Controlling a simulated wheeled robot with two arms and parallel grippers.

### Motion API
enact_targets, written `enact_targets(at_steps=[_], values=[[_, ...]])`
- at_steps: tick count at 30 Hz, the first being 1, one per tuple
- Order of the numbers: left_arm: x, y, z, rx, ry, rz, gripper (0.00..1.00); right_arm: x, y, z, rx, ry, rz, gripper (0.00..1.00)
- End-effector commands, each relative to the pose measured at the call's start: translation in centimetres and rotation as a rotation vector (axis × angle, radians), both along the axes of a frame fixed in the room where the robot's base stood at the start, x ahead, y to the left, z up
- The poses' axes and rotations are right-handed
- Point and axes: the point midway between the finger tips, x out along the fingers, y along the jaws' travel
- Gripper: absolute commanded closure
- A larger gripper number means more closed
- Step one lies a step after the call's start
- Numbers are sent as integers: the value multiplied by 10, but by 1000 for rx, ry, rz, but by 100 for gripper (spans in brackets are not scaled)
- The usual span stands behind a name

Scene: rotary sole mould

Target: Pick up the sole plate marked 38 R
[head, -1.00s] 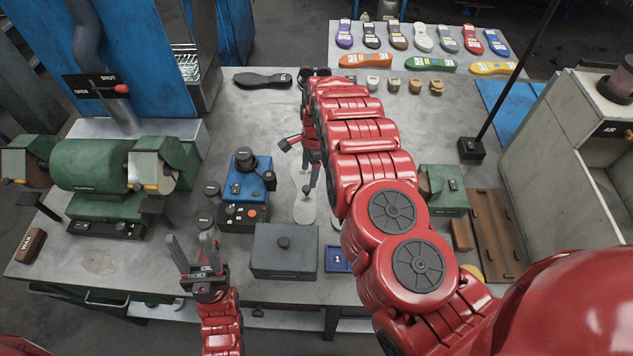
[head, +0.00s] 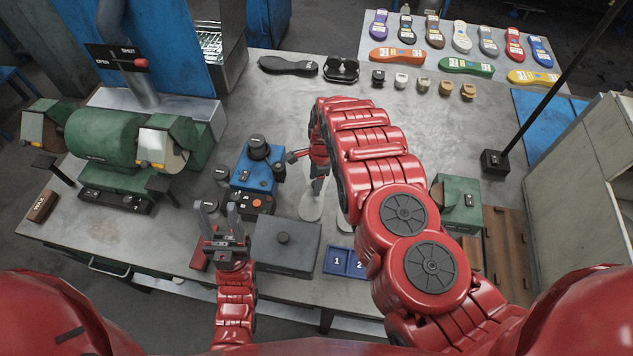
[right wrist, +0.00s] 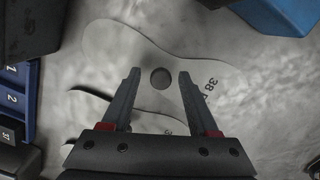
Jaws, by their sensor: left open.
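The pale grey sole plate (right wrist: 120,45) marked 38 lies flat on the bench in the right wrist view. The letter after 38 is partly cut off. A dark round knob (right wrist: 160,78) stands at its middle. My right gripper (right wrist: 158,75) is open, with one finger on each side of the knob and a gap to it. In the head view the plate (head: 311,206) is partly hidden by my right gripper (head: 317,188). A second plate (right wrist: 145,121) shows beside it, mostly hidden by my gripper. My left gripper (head: 222,215) is open and empty near the front edge.
A grey lidded box (head: 285,262) and a blue numbered tray (head: 336,261) stand in front of the plates.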

Motion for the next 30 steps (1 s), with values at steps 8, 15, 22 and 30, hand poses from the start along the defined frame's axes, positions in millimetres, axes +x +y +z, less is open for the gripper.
enact_targets(at_steps=[8, 15, 22, 30], values=[[0, 0, 0, 0, 0, 0, 50, 0, -1, 0, -1, 1, -1, 92], [0, 0, 0, 0, 0, 0, 50, 0, -1, -1, -1, 2, -1, 100], [0, 0, -1, 0, 0, 0, 50, 0, -1, 0, -1, 1, -1, 100], [0, 0, -8, 0, 0, 0, 50, 1, -1, 13, 0, 0, -2, 100]])
